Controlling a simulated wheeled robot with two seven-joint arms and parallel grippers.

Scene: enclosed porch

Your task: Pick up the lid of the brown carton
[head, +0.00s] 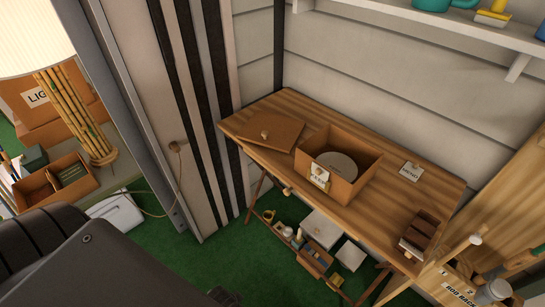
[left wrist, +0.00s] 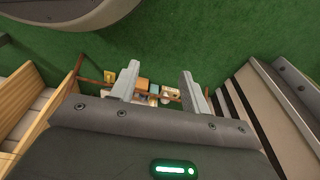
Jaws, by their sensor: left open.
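The brown carton (head: 371,177) stands open on the wooden table, with a round grey-white object inside and a label on its front. Its likely lid (head: 283,136), a flat brown panel with a small round knob, lies on the table just left of the carton, near the table's left end. My left gripper (left wrist: 159,78) is open and empty in the left wrist view, its two fingers apart above the green floor and small items. Neither carton nor lid shows in that view. My right gripper is not in view.
The wooden table (head: 400,205) also holds a white card (head: 411,172) and a small brown organiser (head: 420,232). Below it are several boxes and tools. A wall shelf (head: 440,17) hangs above. A striped wall panel (head: 200,100) stands left of the table.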

